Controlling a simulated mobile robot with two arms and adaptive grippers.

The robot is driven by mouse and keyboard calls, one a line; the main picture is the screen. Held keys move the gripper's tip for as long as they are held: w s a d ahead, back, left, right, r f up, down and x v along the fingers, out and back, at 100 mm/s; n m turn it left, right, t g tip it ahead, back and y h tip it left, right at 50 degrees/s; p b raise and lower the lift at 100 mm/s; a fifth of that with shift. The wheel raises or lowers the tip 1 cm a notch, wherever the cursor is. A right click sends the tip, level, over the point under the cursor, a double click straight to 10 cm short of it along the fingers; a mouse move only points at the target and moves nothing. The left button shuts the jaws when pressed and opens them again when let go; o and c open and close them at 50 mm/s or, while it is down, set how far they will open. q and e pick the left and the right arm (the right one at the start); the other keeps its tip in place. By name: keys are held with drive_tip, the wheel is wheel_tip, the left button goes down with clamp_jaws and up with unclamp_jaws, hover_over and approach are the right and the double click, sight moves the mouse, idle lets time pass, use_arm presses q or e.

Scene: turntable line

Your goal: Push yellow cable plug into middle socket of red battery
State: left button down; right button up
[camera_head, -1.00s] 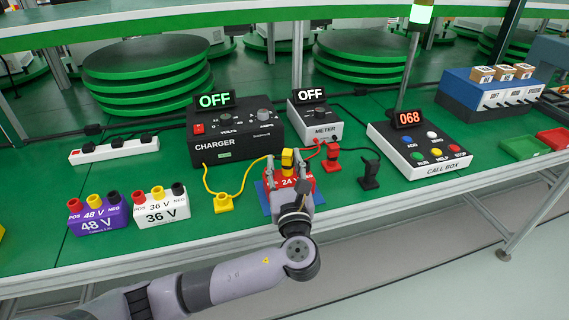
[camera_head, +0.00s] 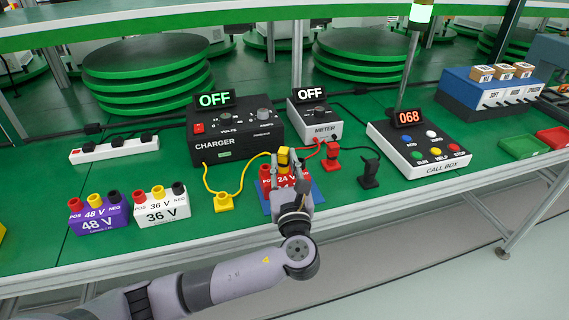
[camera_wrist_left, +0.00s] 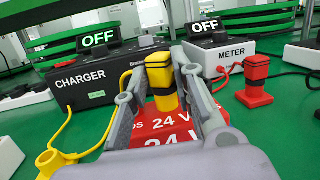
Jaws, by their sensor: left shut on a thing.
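The red 24 V battery (camera_head: 289,180) stands on a blue mat (camera_head: 316,192) near the table's front edge. It also shows in the left wrist view (camera_wrist_left: 176,121). My left gripper (camera_head: 287,163) is over the battery, its fingers shut on the yellow cable plug (camera_head: 284,158). In the left wrist view the plug (camera_wrist_left: 161,82) stands nearly upright between the fingers, its lower end at the battery's top. The middle socket is hidden under the plug, so I cannot tell how deep it sits. My right gripper is not in view.
Behind stand the charger (camera_head: 236,136) and the meter (camera_head: 316,122), both displays reading OFF. Purple 48 V (camera_head: 98,217) and white 36 V (camera_head: 162,207) batteries are farther left.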

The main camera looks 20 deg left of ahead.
use_arm(q)
drive_tip(key=c, duration=1.3)
unclamp_jaws()
